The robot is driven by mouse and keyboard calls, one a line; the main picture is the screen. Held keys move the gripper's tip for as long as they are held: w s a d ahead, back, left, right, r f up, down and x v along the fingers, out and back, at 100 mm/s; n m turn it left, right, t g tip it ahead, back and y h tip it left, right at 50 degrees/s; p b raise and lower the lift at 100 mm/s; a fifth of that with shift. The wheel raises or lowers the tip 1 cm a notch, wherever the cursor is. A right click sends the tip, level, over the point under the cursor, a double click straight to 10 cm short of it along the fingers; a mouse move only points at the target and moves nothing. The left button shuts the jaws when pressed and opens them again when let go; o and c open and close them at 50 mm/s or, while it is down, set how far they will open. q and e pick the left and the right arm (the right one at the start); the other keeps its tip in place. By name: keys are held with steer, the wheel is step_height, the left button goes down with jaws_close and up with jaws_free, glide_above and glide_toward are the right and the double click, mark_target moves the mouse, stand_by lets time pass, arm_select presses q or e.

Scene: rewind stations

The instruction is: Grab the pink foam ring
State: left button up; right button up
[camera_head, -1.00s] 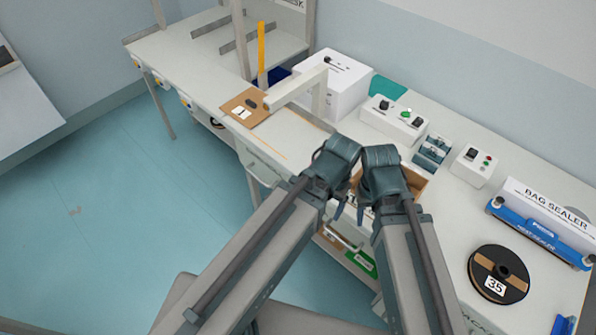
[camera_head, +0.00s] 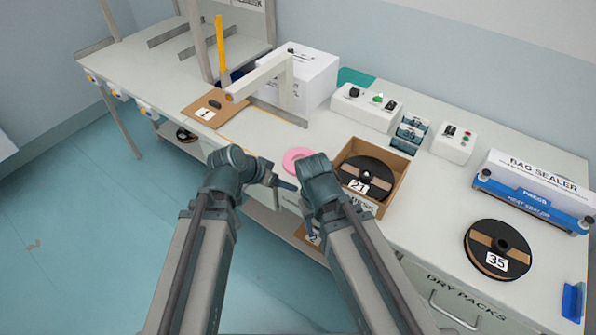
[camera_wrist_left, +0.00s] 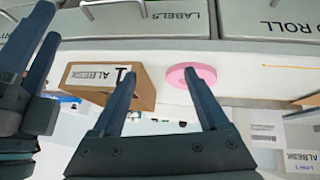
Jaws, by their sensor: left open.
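The pink foam ring (camera_head: 297,160) lies flat on the white bench, left of the cardboard box, its near edge close to my right wrist in the head view. It also shows in the left wrist view (camera_wrist_left: 190,74), just beyond the right-hand finger. My left gripper (camera_head: 281,184) is open and empty at the bench's front edge, in front of the ring and apart from it. In the left wrist view its two fingers (camera_wrist_left: 160,88) stand wide apart. My right gripper (camera_head: 310,219) is near the front edge, right of the left one. Its fingers look apart and empty.
A cardboard box (camera_head: 393,190) holding a black reel marked 21 (camera_head: 366,177) stands right of the ring. A white arm fixture (camera_head: 262,78) and brown board (camera_head: 205,112) are left. Control boxes (camera_head: 366,107) stand behind. Reel 35 (camera_head: 498,250) and the bag sealer (camera_head: 530,192) are far right.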

arm_select(q)
steer(key=w+a+f+t+h+b, duration=0.1)
steer(key=w+a+t+b, duration=0.35)
steer(key=w+b, duration=0.2)
steer(key=b, duration=0.3)
glide_toward(289, 155)
steer(key=x, duration=0.3)
steer(key=shift+f+t, duration=0.2)
steer(key=shift+t, duration=0.05)
arm_select(e)
step_height(289, 155, down, 12)
steer(key=shift+r, duration=0.15)
arm_select(q)
steer(key=b+x, duration=0.3)
steer(key=x, duration=0.2)
steer(key=shift+w+d+f, duration=0.15)
steer(key=shift+d, duration=0.05)
arm_select(e)
step_height(289, 155, down, 3)
steer(key=shift+r, duration=0.2)
arm_select(q)
jaws_close()
